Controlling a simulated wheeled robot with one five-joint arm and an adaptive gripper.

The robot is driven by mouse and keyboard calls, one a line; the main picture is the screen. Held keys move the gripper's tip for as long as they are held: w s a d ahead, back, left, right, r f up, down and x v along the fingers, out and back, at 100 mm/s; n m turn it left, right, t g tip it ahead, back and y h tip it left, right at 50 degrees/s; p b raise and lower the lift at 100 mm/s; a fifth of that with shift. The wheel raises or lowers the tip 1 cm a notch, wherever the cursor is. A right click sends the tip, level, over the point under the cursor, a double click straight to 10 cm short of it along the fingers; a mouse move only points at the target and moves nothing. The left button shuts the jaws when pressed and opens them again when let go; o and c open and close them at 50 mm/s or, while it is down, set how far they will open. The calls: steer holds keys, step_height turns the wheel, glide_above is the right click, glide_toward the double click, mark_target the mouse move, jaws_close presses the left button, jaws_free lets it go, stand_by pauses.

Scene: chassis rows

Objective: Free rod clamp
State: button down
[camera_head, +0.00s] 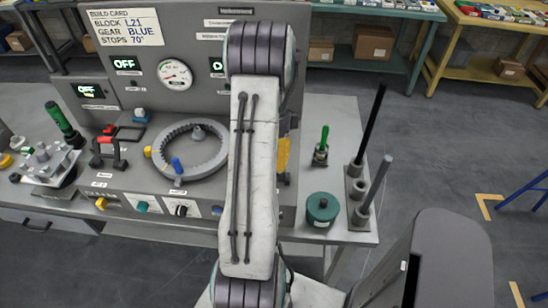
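A black rod (370,123) and a grey rod (377,180) stand tilted in grey sockets on a narrow base (355,190) at the right end of the bench. A small dark fixture with an upright green handle (324,138) stands to their left. I cannot tell which of these parts is the rod clamp, or whether it is tight. My arm crosses the middle of the view and hides part of the bench and panel. My gripper is not visible.
A grey control panel (120,45) and a ring gear (190,170) fill the bench's left and middle. A round teal block (322,209) sits near the front right edge. A green-handled tool (63,122) stands at left. Open floor (445,150) lies to the right.

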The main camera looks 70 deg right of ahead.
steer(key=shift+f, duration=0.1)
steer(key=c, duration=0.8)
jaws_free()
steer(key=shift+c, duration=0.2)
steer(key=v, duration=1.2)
